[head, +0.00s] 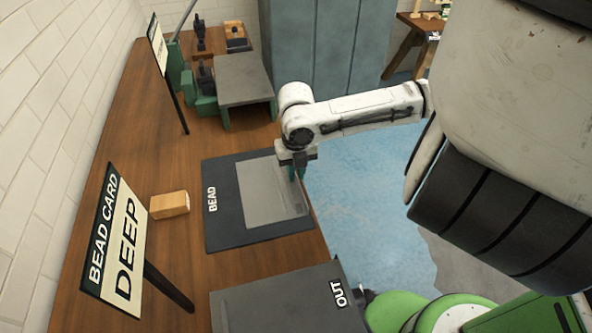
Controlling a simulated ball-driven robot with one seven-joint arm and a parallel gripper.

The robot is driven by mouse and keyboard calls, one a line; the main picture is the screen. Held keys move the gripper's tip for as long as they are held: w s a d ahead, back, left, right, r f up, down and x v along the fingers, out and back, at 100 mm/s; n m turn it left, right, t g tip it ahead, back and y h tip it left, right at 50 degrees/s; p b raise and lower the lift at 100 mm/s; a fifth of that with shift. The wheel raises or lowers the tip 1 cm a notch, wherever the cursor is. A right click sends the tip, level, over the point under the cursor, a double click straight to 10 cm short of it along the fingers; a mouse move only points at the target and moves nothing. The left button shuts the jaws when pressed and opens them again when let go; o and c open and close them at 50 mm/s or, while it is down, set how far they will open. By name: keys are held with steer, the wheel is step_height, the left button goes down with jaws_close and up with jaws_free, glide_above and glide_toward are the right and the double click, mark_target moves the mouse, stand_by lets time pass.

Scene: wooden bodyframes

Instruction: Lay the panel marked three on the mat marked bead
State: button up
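The dark mat marked BEAD (222,222) lies on the wooden bench. A light grey flat panel (268,190) is over the right part of the mat, within its outline. I cannot tell whether it rests flat or sits slightly above it. No number is readable on the panel. My gripper (296,172) points down at the panel's far right edge, by the bench's front edge. Its fingers overlap the panel edge in the picture and are too small to show whether they grip it.
A "BEAD CARD DEEP" sign (117,243) and a tan block (169,205) stand left of the mat. A grey OUT surface (275,300) is nearer. A green-legged machine with a grey table (243,80) stands beyond. Blue floor (365,210) lies to the right.

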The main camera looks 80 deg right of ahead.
steer(key=shift+o, duration=0.9)
step_height(320, 180, up, 12)
steer(key=shift+r+p, duration=0.2)
steer(key=shift+p, duration=0.2)
